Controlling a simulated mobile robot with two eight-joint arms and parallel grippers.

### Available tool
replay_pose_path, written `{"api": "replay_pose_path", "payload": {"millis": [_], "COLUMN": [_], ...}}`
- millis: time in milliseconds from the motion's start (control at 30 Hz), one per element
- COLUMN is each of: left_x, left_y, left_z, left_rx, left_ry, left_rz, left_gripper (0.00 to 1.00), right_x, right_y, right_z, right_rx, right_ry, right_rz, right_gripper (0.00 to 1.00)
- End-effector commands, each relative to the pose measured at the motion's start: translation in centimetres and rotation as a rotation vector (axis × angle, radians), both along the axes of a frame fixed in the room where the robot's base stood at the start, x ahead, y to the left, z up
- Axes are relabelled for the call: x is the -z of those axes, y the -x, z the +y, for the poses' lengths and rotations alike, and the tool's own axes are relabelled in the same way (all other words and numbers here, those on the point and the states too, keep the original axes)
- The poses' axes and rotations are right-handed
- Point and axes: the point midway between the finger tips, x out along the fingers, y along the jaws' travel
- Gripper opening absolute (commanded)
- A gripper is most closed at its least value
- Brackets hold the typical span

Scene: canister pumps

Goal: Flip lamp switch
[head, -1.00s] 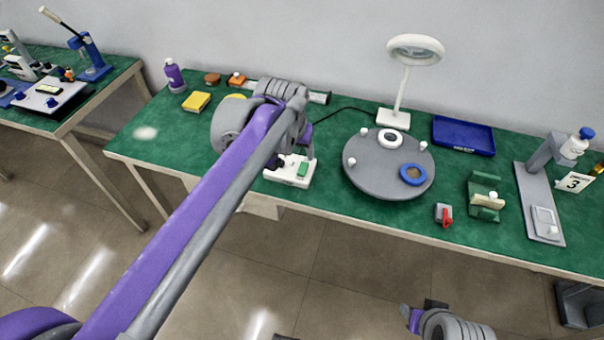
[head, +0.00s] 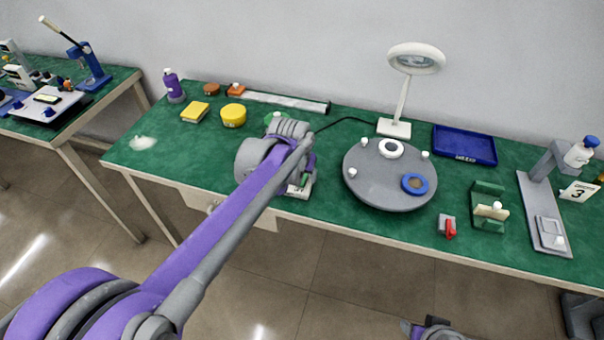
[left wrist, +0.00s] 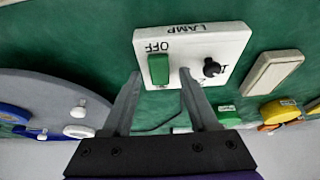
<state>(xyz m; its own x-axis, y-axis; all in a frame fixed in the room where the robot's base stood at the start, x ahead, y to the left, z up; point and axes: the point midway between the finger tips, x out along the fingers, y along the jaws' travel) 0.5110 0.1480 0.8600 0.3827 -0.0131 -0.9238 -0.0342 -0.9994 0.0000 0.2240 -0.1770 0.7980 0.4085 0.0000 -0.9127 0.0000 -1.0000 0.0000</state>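The white lamp switch box (left wrist: 190,55) lies on the green bench, marked LAMP and OFF. It carries a green switch (left wrist: 158,69) next to the word OFF and a black knob (left wrist: 211,68). My left gripper (left wrist: 159,75) is open, its two fingers apart with the green switch showing between their tips; I cannot tell whether they touch it. In the head view my left arm hides most of the switch box (head: 299,191). The white ring lamp (head: 403,92) stands at the back of the bench. My right gripper (head: 428,326) shows only partly at the bottom edge.
A grey round plate (head: 375,190) with pegs and rings is right of the switch box. A blue tray (head: 464,145), a green fixture (head: 489,210) and a red-handled block (head: 448,227) are farther right. A yellow tub (head: 233,116) and yellow block (head: 195,112) sit left.

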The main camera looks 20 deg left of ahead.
Motion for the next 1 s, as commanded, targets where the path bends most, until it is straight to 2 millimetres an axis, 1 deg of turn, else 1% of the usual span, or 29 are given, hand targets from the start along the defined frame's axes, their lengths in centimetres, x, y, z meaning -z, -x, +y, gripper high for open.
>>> {"api": "replay_pose_path", "payload": {"millis": [33,167,200,267,300,333,600,800,1000], "left_x": [0.0,0.0,0.0,0.0,0.0,0.0,-0.1,-0.3,-0.2], "left_y": [0.0,0.0,0.0,0.0,0.0,0.0,-0.1,-0.7,-0.9], "left_z": [0.0,0.0,0.0,0.0,0.0,0.0,0.0,0.0,0.0], "left_rx": [0.000,0.000,0.000,0.000,0.000,0.000,0.000,0.000,0.000], "left_ry": [0.000,0.000,0.000,0.000,0.000,0.000,-0.001,-0.006,-0.009], "left_rz": [0.000,0.000,0.000,0.000,0.000,0.000,0.023,0.168,0.277], "left_gripper": [0.51,0.28,0.20,0.10,0.02,0.00,0.00,0.00,0.00], "right_x": [0.0,0.0,0.0,0.0,0.0,0.0,-0.3,-1.7,-2.4], "right_y": [0.0,0.0,0.0,0.0,0.0,0.0,0.0,-0.1,-0.1], "right_z": [0.0,0.0,0.0,0.0,0.0,0.0,0.0,0.0,0.0], "right_rx": [0.000,0.000,0.000,0.000,0.000,0.000,0.000,0.000,0.000], "right_ry": [0.000,0.000,0.000,0.000,0.000,0.000,0.000,0.000,0.000], "right_rz": [0.000,0.000,0.000,0.000,0.000,0.000,-0.001,-0.006,-0.008], "right_gripper": [0.50,0.50,0.50,0.50,0.50,0.50,0.50,0.50,0.50]}}
